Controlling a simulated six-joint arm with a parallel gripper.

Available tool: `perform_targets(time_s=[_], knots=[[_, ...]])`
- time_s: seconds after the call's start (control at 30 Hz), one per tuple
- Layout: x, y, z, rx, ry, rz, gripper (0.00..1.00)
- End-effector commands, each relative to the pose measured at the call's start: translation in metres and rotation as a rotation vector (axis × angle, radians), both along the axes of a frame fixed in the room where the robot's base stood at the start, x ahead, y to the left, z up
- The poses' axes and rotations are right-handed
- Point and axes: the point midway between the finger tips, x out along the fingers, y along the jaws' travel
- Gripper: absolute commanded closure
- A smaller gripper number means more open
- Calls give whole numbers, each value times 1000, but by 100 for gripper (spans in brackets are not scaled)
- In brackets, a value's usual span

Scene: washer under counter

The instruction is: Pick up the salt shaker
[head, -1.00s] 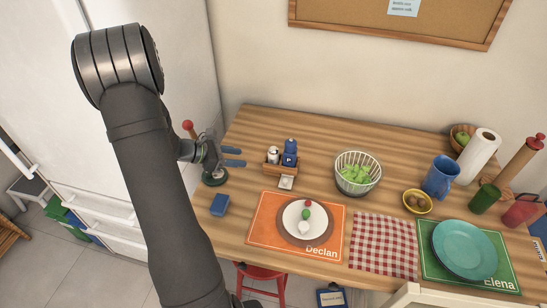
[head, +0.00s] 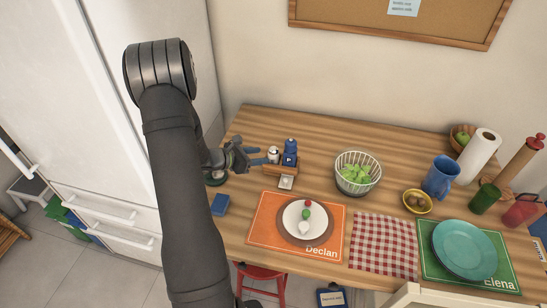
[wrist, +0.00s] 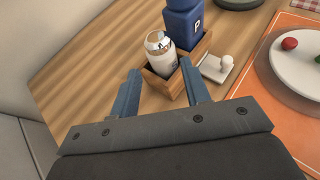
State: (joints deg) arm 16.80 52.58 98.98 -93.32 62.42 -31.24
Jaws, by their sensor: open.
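The salt shaker (head: 273,154), white with a silvery top, stands in a small wooden caddy (head: 281,171). In the wrist view the shaker (wrist: 160,57) is upright just ahead of my fingers, in the near end of the caddy (wrist: 165,89). The blue shaker marked P (head: 290,152) stands beside it in the caddy and also shows in the wrist view (wrist: 184,27). My gripper (head: 259,156) is open and empty, at the left of the caddy. In the wrist view its two blue fingers (wrist: 161,90) are spread, pointing toward the salt shaker.
A small white dish with a knob (wrist: 217,68) lies beside the caddy. A blue box (head: 220,204) is near the table's left edge. The orange placemat (head: 262,232) holds a plate (head: 293,214). A basket of green food (head: 357,172) stands to the right. Bare wood lies behind the caddy.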

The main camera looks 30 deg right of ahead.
Motion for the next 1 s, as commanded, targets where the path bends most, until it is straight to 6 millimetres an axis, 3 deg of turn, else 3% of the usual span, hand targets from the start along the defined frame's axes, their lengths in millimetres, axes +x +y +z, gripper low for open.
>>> perform_targets(time_s=[0.17,0.43,0.67,0.83,1.0], knots=[[-1,-10,-4,0,0,-2,57],[-3,-46,-18,0,0,-3,57],[-2,-49,-19,0,0,0,57],[-2,-49,-19,0,0,0,87],[-2,-49,-19,0,0,0,88]])
